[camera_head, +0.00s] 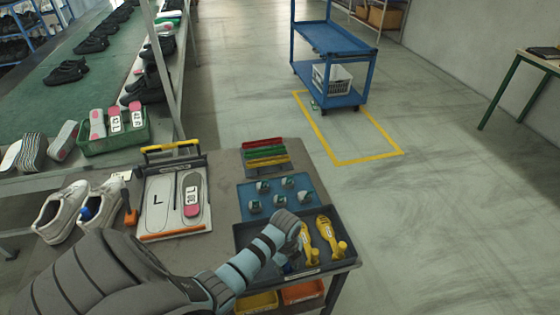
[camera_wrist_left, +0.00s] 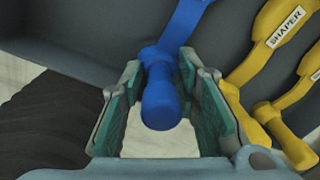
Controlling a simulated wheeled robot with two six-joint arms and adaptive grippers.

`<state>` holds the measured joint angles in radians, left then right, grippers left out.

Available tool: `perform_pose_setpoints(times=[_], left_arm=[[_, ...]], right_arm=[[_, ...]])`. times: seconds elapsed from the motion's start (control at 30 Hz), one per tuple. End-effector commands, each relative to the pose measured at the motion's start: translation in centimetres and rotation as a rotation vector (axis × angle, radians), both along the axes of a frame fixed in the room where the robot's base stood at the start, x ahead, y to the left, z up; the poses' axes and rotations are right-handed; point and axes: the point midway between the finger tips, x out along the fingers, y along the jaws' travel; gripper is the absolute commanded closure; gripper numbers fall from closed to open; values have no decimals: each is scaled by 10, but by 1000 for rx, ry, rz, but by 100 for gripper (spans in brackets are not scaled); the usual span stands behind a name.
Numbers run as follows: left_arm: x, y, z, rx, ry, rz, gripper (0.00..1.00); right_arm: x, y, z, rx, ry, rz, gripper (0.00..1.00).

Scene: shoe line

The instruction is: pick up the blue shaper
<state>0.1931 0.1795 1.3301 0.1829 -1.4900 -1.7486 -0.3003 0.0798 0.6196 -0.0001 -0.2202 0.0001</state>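The blue shaper (camera_wrist_left: 162,95) lies in the dark tray (camera_head: 248,230), beside two yellow shapers (camera_head: 308,242) (camera_head: 332,238). In the head view only a bit of the blue shaper (camera_head: 287,267) shows; my left gripper and arm hide the rest. My left gripper (camera_head: 291,245) is over the tray. In the left wrist view its fingers (camera_wrist_left: 162,105) are apart, one on each side of the blue shaper's rounded end. A gap shows at the left finger; the right finger is very near the shaper, and I cannot tell whether it touches. My right gripper is not in view.
A blue mat (camera_head: 272,188) with several small parts lies behind the tray. A white board (camera_head: 159,205), white shoes (camera_head: 62,212) with something blue in one, and an orange-handled tool (camera_head: 130,205) are to the left. The floor (camera_head: 440,210) on the right is clear.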

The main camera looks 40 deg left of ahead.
Motion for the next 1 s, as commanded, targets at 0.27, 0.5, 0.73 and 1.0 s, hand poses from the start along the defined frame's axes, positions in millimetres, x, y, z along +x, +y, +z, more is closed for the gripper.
perform_pose_setpoints(times=[0.27, 0.5, 0.73, 1.0], left_arm=[[0, 0, 1, 0, 0, 0, 100], [0, 0, 2, 1, 0, 0, 100], [-1, 1, 16, 1, 1, 3, 100], [1, 1, 43, 1, -3, 2, 100]], right_arm=[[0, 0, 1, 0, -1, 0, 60], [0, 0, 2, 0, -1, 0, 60], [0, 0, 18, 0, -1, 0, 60], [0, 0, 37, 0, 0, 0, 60]])
